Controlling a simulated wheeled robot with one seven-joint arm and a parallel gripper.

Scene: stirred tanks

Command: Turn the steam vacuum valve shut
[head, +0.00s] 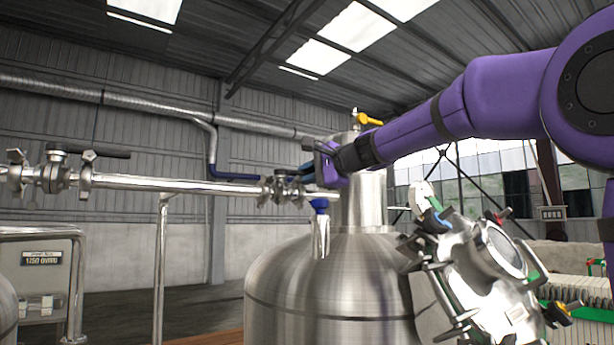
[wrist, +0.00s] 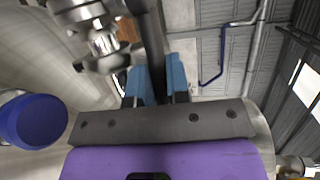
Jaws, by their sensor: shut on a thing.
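A steel valve (head: 282,187) with clamp fittings sits on the horizontal pipe beside the tank's neck; I take it as the steam vacuum valve. My gripper (head: 310,169) is at this valve, reaching in from the right. In the wrist view, the blue fingertips of my gripper (wrist: 157,78) are on either side of a black lever handle (wrist: 153,38), shut on it. The valve's steel fittings (wrist: 100,40) show at the upper left there. My gripper partly hides the handle in the head view, and the valve's exact angle is hard to tell.
The steel tank (head: 320,275) stands below. A blue-capped fitting (head: 319,207) is close under the valve and also shows in the wrist view (wrist: 40,120). Another black-handled valve (head: 55,170) is far left. A yellow handle (head: 369,119) is above the neck. A hatch (head: 490,255) is at right.

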